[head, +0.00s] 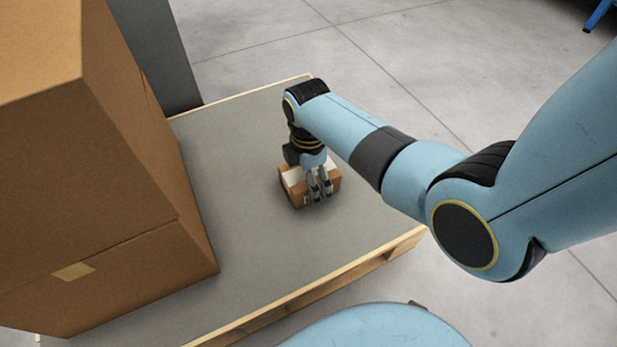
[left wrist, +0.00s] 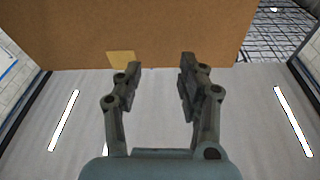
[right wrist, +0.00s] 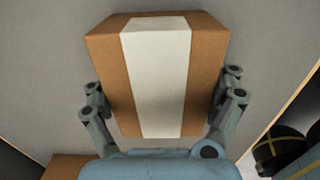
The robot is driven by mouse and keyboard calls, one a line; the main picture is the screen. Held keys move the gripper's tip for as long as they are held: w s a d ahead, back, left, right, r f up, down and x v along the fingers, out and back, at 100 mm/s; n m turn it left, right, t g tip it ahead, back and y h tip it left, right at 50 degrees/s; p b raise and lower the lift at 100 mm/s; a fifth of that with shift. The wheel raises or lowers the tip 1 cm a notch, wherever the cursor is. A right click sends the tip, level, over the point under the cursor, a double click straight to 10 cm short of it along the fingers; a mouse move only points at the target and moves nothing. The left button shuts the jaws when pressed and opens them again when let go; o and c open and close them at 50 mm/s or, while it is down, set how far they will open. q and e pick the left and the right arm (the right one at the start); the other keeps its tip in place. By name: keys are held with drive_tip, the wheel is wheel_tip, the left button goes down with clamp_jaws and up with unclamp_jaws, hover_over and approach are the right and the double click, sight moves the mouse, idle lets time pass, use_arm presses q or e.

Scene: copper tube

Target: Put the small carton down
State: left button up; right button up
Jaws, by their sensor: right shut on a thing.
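The small carton (head: 291,187) is brown with a broad white strip and sits low over the grey top of the pallet-like platform (head: 235,125). I cannot tell for sure whether its underside touches the top. My right gripper (head: 318,196) is shut on the small carton from above. In the right wrist view the small carton (right wrist: 158,70) fills the space between the two fingers, one on each side. My left gripper (left wrist: 160,78) is open and empty in the left wrist view, with its fingers apart; it does not show in the head view.
A big brown carton (head: 110,170) stands on the left part of the platform; it also shows in the left wrist view (left wrist: 215,30). The grey top around the small carton is clear. The platform's wooden edge (head: 370,264) runs along the front right, with concrete floor beyond.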

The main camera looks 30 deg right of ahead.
drive_tip(key=o, duration=1.2)
drive_tip(key=shift+o, duration=0.2)
drive_tip(key=shift+r, duration=0.15)
wheel_tip(320, 180, up, 3)
drive_tip(key=shift+r+p, duration=0.1)
drive_tip(key=shift+p, duration=1.05)
use_arm(q)
drive_tip(key=s+a+f+n+g+y+p, duration=0.1)
drive_tip(key=s+f+g, duration=0.4)
drive_tip(key=f, duration=0.3)
drive_tip(key=s+a+f+n+g+y+p, duration=0.1)
drive_tip(key=s+f+g, duration=0.4)
drive_tip(key=f, duration=0.3)
use_arm(e)
wheel_tip(320, 180, up, 3)
drive_tip(key=shift+w+r, duration=0.1)
wheel_tip(320, 180, up, 3)
drive_tip(key=shift+r+p, duration=0.2)
drive_tip(key=shift+p, duration=1)
drive_tip(key=shift+r+p, duration=0.45)
drive_tip(key=shift+r, duration=0.2)
use_arm(q)
drive_tip(key=shift+w+a+r+g+y, duration=0.1)
drive_tip(key=shift+a+r+g+y, duration=0.05)
drive_tip(key=shift+r+g, duration=1)
drive_tip(key=shift+a+r+g+y, duration=0.1)
drive_tip(key=shift+r+g+y, duration=0.05)
drive_tip(key=shift+r+g, duration=1)
use_arm(e)
drive_tip(key=shift+r, duration=0.3)
